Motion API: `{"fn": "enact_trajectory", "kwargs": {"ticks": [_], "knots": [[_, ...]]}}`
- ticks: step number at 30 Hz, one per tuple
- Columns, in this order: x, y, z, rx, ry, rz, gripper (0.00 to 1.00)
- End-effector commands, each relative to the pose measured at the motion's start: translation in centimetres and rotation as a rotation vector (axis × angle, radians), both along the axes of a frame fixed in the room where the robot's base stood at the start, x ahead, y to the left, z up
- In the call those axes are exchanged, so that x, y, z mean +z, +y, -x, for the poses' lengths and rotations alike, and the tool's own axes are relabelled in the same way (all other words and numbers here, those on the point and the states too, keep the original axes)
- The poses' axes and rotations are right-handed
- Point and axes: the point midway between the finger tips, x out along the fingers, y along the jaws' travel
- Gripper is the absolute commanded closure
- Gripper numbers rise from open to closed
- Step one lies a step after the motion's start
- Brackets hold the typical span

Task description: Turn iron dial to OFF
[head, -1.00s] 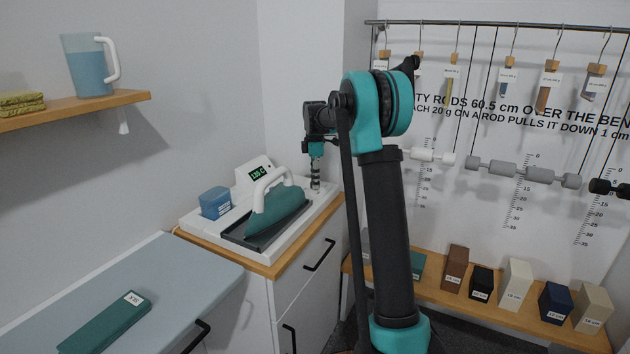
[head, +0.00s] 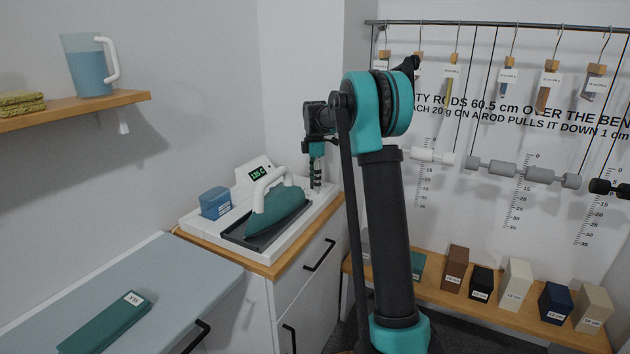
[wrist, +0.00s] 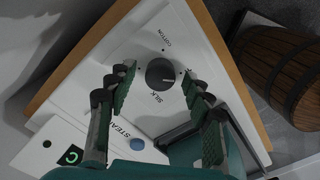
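The iron dial (wrist: 160,73) is a dark round knob on the white panel of the iron station, seen in the wrist view. A small pale mark on it seems to point right. The label COTTON is above it and SILK just below; any label to the right is hidden by a finger. My gripper (wrist: 158,70) is open, with one finger on each side of the dial and visible gaps between. In the head view my gripper (head: 316,180) points down at the back right of the station; the dial is hidden there.
The teal iron (head: 278,206) rests on its dark plate left of my gripper. A blue button (wrist: 137,144) sits by the STEAM label. A wooden barrel (wrist: 282,75) is right of the panel.

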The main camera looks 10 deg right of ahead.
Motion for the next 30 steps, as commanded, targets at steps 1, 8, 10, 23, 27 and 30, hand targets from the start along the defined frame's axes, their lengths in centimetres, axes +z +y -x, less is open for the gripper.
{"fn": "enact_trajectory", "kwargs": {"ticks": [1,8,10,23,27,30], "knots": [[0.0,0.0,0.0,0.000,0.000,0.000,0.49],[0.4,0.0,0.0,0.000,0.001,0.000,0.49],[1.0,0.0,0.0,0.000,0.001,0.000,0.49],[9.1,0.0,0.0,0.000,0.000,0.000,0.49],[10.9,0.0,0.0,0.000,0.000,0.000,0.49],[11.7,0.0,0.0,0.000,0.000,0.000,0.49]]}}
